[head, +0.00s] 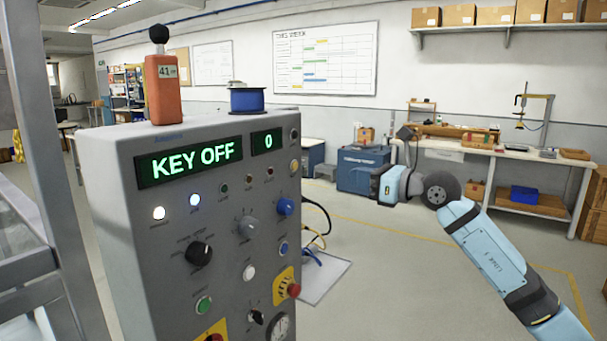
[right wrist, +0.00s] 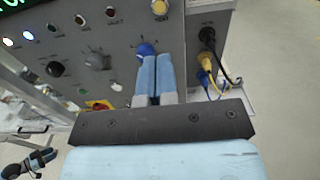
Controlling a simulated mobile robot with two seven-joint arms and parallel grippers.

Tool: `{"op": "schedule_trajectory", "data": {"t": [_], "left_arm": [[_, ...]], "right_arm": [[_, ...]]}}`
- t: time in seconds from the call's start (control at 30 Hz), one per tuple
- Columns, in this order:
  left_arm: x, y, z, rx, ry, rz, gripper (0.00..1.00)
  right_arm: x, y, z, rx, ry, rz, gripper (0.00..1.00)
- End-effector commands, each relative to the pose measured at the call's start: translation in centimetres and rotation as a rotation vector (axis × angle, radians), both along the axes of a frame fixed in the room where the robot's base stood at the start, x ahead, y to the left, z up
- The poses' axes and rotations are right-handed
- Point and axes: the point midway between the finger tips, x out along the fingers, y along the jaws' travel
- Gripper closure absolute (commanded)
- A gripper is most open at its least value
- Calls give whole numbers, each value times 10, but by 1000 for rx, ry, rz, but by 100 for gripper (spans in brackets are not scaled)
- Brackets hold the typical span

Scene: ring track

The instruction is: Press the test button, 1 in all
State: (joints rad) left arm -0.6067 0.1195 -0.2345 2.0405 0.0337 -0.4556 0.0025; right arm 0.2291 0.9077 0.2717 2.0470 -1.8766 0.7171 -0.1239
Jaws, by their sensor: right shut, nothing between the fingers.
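The grey control panel (head: 130,190) stands at left centre in the head view, its display reading KEY OFF and 0. A pale yellow button (head: 295,167) sits at its upper right, above a blue knob (head: 285,206). In the right wrist view the yellow button (right wrist: 160,6) shows at the top edge, its small label seeming to read TEST. My right gripper (right wrist: 156,58) is shut and empty, fingers pointing toward the panel and overlapping the blue knob's lower edge; contact cannot be told. What looks like my left gripper (right wrist: 30,163) shows small at the lower left.
An orange handset (head: 162,90) and a blue spool (head: 247,100) stand on the panel. A red emergency stop (head: 293,290) sits low on its face. Cables (right wrist: 207,65) come out to the right. A workbench (head: 470,150) stands behind.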

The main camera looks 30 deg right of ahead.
Motion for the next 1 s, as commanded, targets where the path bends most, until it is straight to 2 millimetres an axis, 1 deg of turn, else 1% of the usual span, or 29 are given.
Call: {"op": "schedule_trajectory", "data": {"t": [0.23, 0.37, 0.47, 0.57, 0.8, 1.0], "left_arm": [[0, 0, 0, 0, 2, 0, 57], [0, 0, 2, 2, 3, 0, 57], [0, 1, 5, 7, 0, -4, 57], [-1, 3, 9, 15, -2, -8, 57], [-3, 6, 13, 28, -10, -14, 57], [-4, 6, 19, 31, -14, -16, 57]], "right_arm": [[1, 1, 0, 4, 2, 2, 100], [9, 4, 1, 5, 0, 2, 100], [22, 10, 2, 6, 0, 3, 100], [40, 17, 3, 9, 0, 4, 100], [88, 37, 2, 9, -1, 4, 100], [117, 49, 1, 6, 0, 4, 100]]}}
